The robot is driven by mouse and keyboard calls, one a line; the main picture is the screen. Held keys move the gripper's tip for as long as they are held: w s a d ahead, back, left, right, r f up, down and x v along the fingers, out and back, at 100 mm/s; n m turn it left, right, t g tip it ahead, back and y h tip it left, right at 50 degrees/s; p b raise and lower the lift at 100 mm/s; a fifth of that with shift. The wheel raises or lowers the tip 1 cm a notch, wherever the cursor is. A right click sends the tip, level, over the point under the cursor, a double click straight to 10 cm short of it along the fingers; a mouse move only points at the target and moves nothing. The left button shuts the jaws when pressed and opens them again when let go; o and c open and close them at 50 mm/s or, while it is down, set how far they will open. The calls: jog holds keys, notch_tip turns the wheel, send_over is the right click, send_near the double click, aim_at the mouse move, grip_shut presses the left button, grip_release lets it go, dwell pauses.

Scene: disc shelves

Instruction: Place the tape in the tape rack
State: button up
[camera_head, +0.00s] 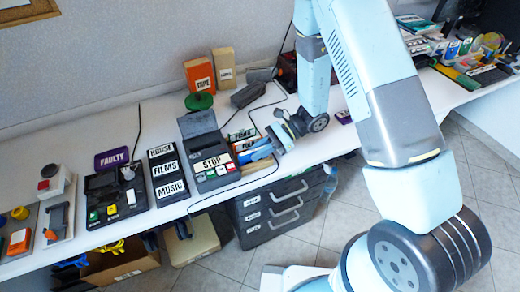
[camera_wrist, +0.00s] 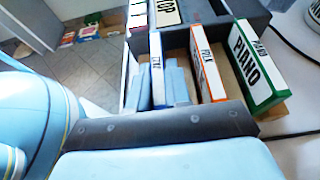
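The tape rack (camera_wrist: 272,113) is a brown tray beside the grey STOP machine (camera_head: 210,167). It holds a white tape with a green edge, labelled PIANO (camera_wrist: 246,68), and a tape with an orange edge, labelled FOLK (camera_wrist: 205,62). A white tape with a blue edge (camera_wrist: 158,68) stands upright at the rack's left in the wrist view; its label is hard to read. My gripper (camera_head: 262,150) is low at the rack, its light blue fingers (camera_wrist: 160,88) around the blue-edged tape. I cannot tell whether they touch it or whether its base rests in the rack.
A rack labelled HOUSE, FILMS and MUSIC (camera_head: 166,172) stands left of the STOP machine, with a FAULTY sign (camera_head: 111,158) beyond. An orange TAPE box (camera_head: 200,76) stands behind. Black cables cross the table right of the rack. Grey drawers (camera_head: 280,208) stand below the table edge.

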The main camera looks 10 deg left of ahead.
jog(key=o, duration=0.5)
jog(key=shift+c, duration=0.2)
jog(key=shift+r, duration=0.1)
jog(key=shift+r, duration=0.5)
jog(key=v, duration=1.2)
jog(key=s+d+r+n+t+h, duration=0.4)
jog(key=d+r, duration=0.3)
jog(key=r, duration=0.4)
jog(key=s+d+r+n+t+h, duration=0.3)
jog(key=s+d+r, duration=0.4)
jog(key=r, duration=0.4)
jog(key=s+d+r+n+t+h, duration=0.4)
jog(key=d+r, duration=0.3)
jog(key=r, duration=0.4)
jog(key=shift+s+d+n+t+h, duration=0.3)
jog(key=shift+s+t, duration=0.55)
jog(key=shift+t, duration=0.05)
